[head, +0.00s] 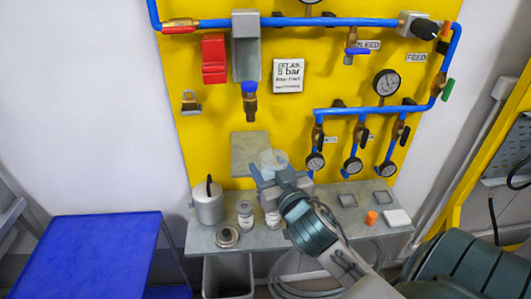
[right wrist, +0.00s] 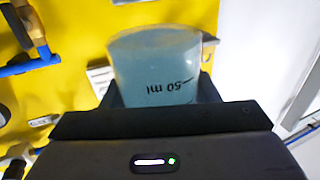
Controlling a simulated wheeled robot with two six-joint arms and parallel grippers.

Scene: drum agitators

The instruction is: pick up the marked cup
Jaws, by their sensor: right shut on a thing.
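The marked cup (right wrist: 158,72) is a translucent, bluish cup with a "50 ml" line, which reads upside down in the right wrist view. It also shows in the head view (head: 272,160), above the grey shelf and in front of the yellow board. My right gripper (head: 274,178) is shut on the cup, its two fingers on either side of it. The cup's lower part is hidden by the gripper in the right wrist view. Whether the cup holds anything is not clear. My left gripper is not in view.
The grey shelf (head: 205,236) carries a metal canister (head: 208,206), small jars (head: 245,215), an orange piece (head: 371,218) and a white block (head: 397,218). Blue pipes, gauges (head: 386,83) and a valve (head: 250,100) stick out from the yellow board (head: 340,60). A blue table (head: 95,255) stands left.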

